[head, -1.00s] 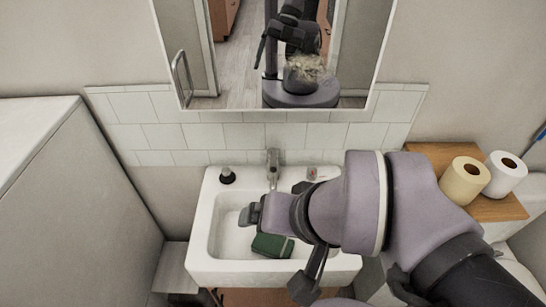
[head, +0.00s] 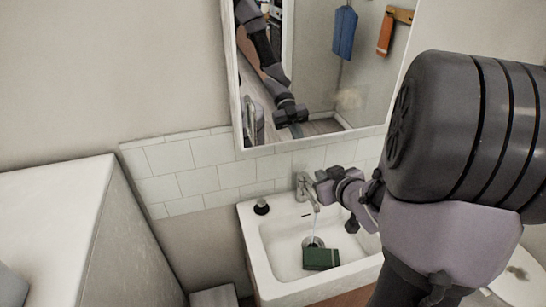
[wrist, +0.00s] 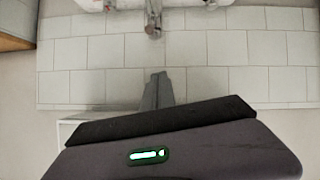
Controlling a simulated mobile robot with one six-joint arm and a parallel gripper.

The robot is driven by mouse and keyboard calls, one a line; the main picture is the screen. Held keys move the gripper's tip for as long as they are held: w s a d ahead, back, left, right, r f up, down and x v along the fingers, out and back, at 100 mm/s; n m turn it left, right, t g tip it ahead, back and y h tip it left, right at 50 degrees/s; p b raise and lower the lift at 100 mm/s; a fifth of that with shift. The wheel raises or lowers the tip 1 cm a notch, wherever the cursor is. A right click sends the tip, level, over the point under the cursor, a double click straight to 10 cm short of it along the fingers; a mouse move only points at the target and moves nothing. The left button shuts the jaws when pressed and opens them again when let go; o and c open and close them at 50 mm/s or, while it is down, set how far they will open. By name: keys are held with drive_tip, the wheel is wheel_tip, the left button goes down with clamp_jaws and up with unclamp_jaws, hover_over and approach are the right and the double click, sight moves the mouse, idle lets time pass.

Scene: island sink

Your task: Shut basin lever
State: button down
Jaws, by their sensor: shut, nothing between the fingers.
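The metal basin tap (head: 305,187) stands at the back of the white sink (head: 262,262). A thin pale stream of water seems to fall from its spout toward the drain (head: 313,242). My gripper (head: 321,186) is just right of the tap in the head view; whether they touch cannot be told. In the wrist view the closed fingers (wrist: 157,80) are in front of the wall tiles with nothing between them. The tap (wrist: 153,18) shows at the top edge there, apart from the fingertips. The lever is too small to make out clearly.
A green block (head: 321,258) lies in the basin near the drain. A dark-topped item (head: 262,207) sits on the sink's back left rim. A mirror (head: 310,75) hangs above the tiles (head: 180,175). A pale cabinet (head: 60,225) stands at left.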

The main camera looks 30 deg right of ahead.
drive_tip(key=b, duration=0.3)
hover_over(310, 182)
drive_tip(key=s, duration=0.1)
wheel_tip(310, 182, down, 5)
drive_tip(key=shift+s+a+f+b, duration=0.15)
drive_tip(key=shift+s+f+b, duration=0.15)
drive_tip(key=shift+f, duration=0.35)
drive_tip(key=shift+s+a+f+b, duration=0.15)
drive_tip(key=shift+s+f+b, duration=0.1)
drive_tip(key=shift+f, duration=0.35)
drive_tip(key=shift+s+f, duration=0.2)
drive_tip(key=shift+f, duration=0.15)
